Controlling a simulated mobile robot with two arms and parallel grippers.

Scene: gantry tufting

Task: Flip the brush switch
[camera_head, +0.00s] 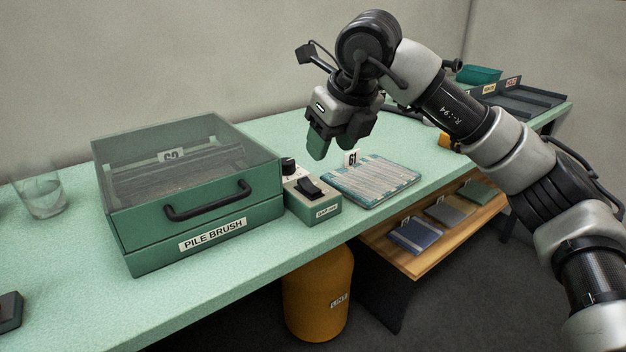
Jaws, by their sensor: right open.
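The brush switch, a black rocker (309,186), sits on top of a small green and cream control box (326,207) with a black knob behind it. The box stands against the right side of the green pile brush unit (205,231), which has a clear lid and a black front handle. My right gripper (329,148) hangs above the table, behind and slightly right of the rocker, fingers pointing down. It is apart from the switch and holds nothing that I can see. Its fingers partly overlap in this view. My left gripper is not in view.
A striped sample tile (372,180) with a 61 tag lies right of the switch box. A glass (41,196) stands at the far left. An orange lint bin (318,290) stands below the table edge. A wooden shelf (440,262) with several samples is lower right.

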